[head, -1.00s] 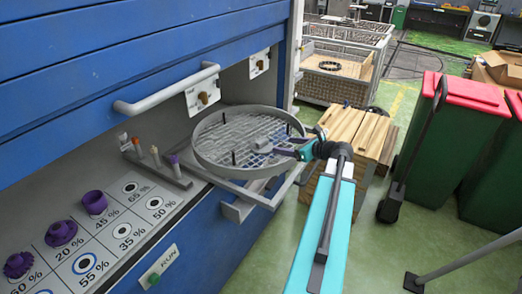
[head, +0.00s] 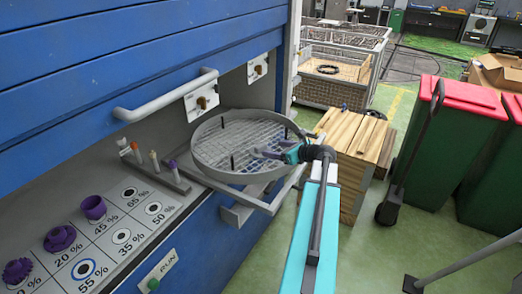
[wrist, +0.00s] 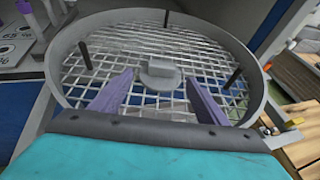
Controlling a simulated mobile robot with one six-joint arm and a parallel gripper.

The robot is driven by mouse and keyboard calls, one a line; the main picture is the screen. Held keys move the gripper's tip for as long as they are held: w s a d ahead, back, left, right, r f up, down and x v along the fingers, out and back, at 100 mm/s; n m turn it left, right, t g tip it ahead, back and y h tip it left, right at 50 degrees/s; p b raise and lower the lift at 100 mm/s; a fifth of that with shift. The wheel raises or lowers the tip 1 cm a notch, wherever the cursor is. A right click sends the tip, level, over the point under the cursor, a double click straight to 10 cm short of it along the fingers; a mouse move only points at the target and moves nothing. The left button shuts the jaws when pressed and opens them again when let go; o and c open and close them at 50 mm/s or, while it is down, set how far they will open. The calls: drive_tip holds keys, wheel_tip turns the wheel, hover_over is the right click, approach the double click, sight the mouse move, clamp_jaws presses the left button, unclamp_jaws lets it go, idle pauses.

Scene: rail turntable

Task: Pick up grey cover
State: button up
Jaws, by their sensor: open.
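A small grey piece with a raised block-like handle, which looks like the grey cover (wrist: 160,72), lies on the wire mesh inside a round grey basket (wrist: 58,85). My gripper (wrist: 160,80) is open, with its two purple fingers spread on either side of and nearer than the grey piece, apart from it. In the head view my gripper (head: 270,154) reaches into the right side of the basket (head: 205,163), over the mesh. I cannot make out the grey piece clearly there. The height of the fingertips above the mesh is hard to tell.
Several dark upright pegs (wrist: 233,78) stand around the mesh inside the rim. A rail frame (head: 258,203) supports the basket. A blue cabinet with a grey bar handle (head: 165,95) is at left, wooden crates (head: 350,135) behind, green bins (head: 435,145) at right.

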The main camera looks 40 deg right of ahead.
sight(261, 145)
drive_tip(key=shift+x, duration=1.55)
drive_tip(key=shift+w+d+p, duration=0.1)
drive_tip(key=shift+p, duration=0.25)
drive_tip(key=shift+w+d+p, duration=0.1)
drive_tip(key=shift+w+p, duration=0.2)
drive_tip(key=shift+w, duration=0.25)
drive_tip(key=p+x, duration=0.1)
drive_tip(key=x, duration=0.1)
drive_tip(key=shift+w+d, duration=0.15)
drive_tip(key=shift+w, duration=0.2)
drive_tip(key=shift+w+f, duration=0.4)
drive_tip(key=shift+w, duration=0.15)
